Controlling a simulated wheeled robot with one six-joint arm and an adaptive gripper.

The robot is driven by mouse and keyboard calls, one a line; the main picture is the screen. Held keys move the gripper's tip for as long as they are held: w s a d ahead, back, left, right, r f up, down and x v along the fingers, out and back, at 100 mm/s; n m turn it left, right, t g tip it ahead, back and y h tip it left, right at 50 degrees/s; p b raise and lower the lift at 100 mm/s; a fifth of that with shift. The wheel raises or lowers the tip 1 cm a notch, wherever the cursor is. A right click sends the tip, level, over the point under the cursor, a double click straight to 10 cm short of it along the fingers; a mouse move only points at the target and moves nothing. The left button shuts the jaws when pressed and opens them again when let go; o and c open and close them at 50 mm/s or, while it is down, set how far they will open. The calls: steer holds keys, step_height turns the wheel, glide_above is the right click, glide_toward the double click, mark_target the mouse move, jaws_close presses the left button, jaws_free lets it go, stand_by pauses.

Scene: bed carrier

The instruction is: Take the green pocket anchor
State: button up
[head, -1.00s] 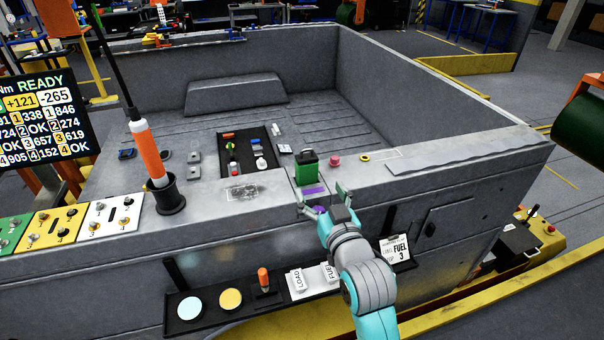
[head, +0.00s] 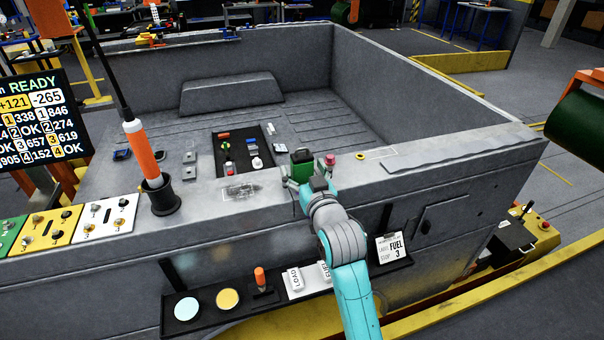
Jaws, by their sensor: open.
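The green pocket anchor (head: 302,170) stands upright on the near rim of the grey truck bed (head: 418,162).
A red knob-like piece (head: 332,157) stands close to the right of the anchor, and a yellow ring (head: 360,156) lies farther right. A black tray (head: 219,158) with small parts lies behind left. An orange-handled tool stands in a black cup (head: 162,200).

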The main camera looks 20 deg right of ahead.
steer(key=c, duration=1.4)
steer(key=shift+c, duration=0.3)
steer(key=shift+r, duration=0.1)
